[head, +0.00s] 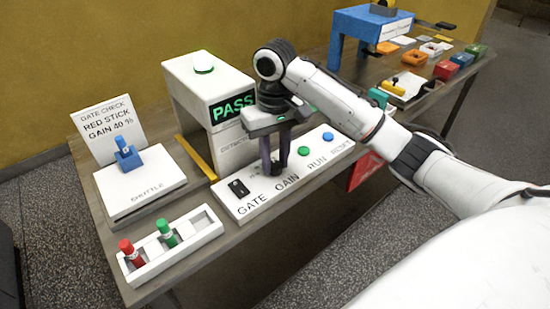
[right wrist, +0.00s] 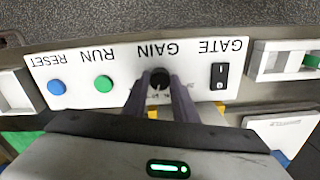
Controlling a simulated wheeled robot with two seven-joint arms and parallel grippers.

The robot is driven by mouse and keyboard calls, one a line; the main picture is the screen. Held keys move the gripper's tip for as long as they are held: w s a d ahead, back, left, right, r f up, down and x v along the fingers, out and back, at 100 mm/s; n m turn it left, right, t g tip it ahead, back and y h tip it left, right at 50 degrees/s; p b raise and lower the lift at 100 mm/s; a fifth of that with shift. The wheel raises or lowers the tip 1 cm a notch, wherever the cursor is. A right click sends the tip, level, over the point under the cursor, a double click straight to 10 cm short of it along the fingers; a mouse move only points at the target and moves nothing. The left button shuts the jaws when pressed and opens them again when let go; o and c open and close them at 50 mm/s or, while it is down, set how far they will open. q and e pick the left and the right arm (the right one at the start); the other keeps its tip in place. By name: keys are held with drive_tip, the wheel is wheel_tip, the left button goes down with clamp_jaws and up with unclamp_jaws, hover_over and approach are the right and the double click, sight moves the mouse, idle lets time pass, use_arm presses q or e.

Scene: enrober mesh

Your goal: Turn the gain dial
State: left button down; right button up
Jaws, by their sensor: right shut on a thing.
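The dial's scale marks are mostly covered. A card (head: 107,128) reads "GATE CHECK, RED STICK, GAIN 40 %". My left gripper is not in view.
The panel also has a black GATE switch (head: 238,188), a green RUN button (head: 303,151) and a blue RESET button (head: 328,136). A detector with a green PASS display (head: 233,106) stands behind. A shuttle (head: 150,195) and a rack of sticks (head: 205,222) are at left.

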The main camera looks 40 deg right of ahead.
sight(275, 165)
drive_tip(key=shift+r, duration=0.1)
drive_tip(key=o, duration=1)
drive_tip(key=shift+o, duration=0.2)
wheel_tip(275, 165, up, 10)
idle(0.4)
